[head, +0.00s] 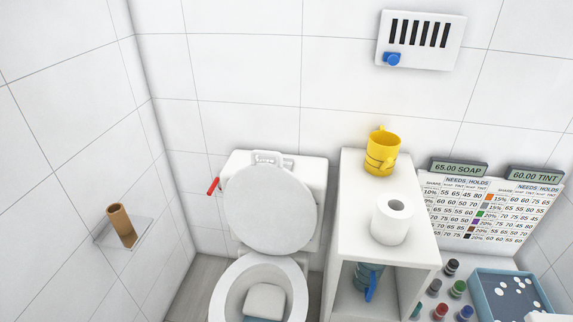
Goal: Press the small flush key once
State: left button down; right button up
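A white toilet (262,285) stands against the tiled back wall with its round lid (270,208) raised against the tank (312,175). A white raised fitting (272,160) sits on top of the tank, behind the lid's upper edge. It looks like a flush plate, but it is too small and pale for me to tell separate keys apart. A red lever (213,186) sticks out at the tank's left side. Neither of my grippers is in view.
A white shelf unit (348,190) right of the toilet holds a yellow mug (382,153), a paper roll (393,219) and a blue mug (370,281). A cardboard tube (122,225) stands on a left wall shelf. Bottles (458,289) and a blue tray (536,284) are at right.

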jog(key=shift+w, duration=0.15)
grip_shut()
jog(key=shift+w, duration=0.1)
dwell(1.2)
